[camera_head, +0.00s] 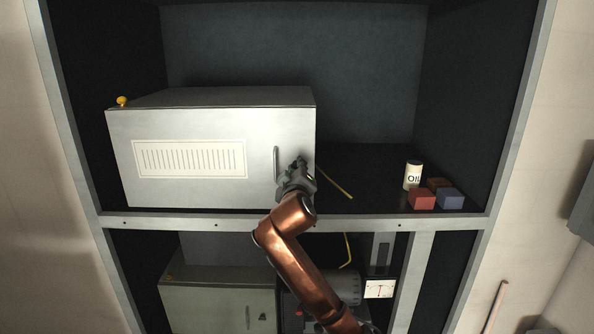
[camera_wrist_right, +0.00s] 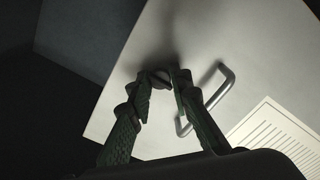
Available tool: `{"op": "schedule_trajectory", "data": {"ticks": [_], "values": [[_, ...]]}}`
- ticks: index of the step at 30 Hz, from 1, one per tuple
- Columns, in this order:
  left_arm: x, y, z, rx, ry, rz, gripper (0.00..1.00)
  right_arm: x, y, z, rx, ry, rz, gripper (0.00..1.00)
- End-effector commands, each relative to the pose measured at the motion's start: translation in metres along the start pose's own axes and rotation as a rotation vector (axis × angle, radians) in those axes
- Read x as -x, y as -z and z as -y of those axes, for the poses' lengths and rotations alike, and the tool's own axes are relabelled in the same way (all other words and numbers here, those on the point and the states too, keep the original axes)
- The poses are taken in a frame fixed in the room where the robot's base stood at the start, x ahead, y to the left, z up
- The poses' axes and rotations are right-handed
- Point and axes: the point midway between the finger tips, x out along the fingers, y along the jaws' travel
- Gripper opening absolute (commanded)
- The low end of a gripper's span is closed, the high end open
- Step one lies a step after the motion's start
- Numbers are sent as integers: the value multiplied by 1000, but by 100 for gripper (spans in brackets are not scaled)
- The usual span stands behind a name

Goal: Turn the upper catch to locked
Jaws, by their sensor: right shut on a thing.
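The upper cabinet (camera_head: 200,190) is a pale grey box on the upper shelf, with its door shut. The upper catch (camera_wrist_right: 158,79) is a small dark piece on the door, beside the metal bar handle (camera_wrist_right: 212,98); the handle also shows in the head view (camera_head: 276,164). My right gripper (camera_head: 298,170) is at the door's right edge, just right of the handle. In the wrist view its fingertips (camera_wrist_right: 160,82) are closed around the catch, one on each side. The fingers partly hide the catch, so its exact turn is unclear. My left gripper is not in view.
On the shelf's right stand an oil can (camera_head: 413,177), a red block (camera_head: 422,200), a blue block (camera_head: 450,200) and a brown block (camera_head: 437,184). A yellow cable (camera_head: 337,182) lies right of the cabinet. A lower cabinet (camera_head: 215,305) and a white dial (camera_head: 379,289) are below.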

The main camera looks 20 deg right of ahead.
Motion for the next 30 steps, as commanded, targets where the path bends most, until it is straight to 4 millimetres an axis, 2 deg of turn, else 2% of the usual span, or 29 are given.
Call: {"op": "schedule_trajectory", "data": {"ticks": [18, 19, 26, 30], "values": [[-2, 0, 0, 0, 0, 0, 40, 0, -1, 2, -44, 4, 3, 0], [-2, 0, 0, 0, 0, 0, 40, 0, -1, 2, -44, 4, 3, 20], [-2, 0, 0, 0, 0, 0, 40, 0, -1, 1, -43, 2, 2, 36], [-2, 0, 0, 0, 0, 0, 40, 0, -1, 0, -43, 1, 1, 36]]}}
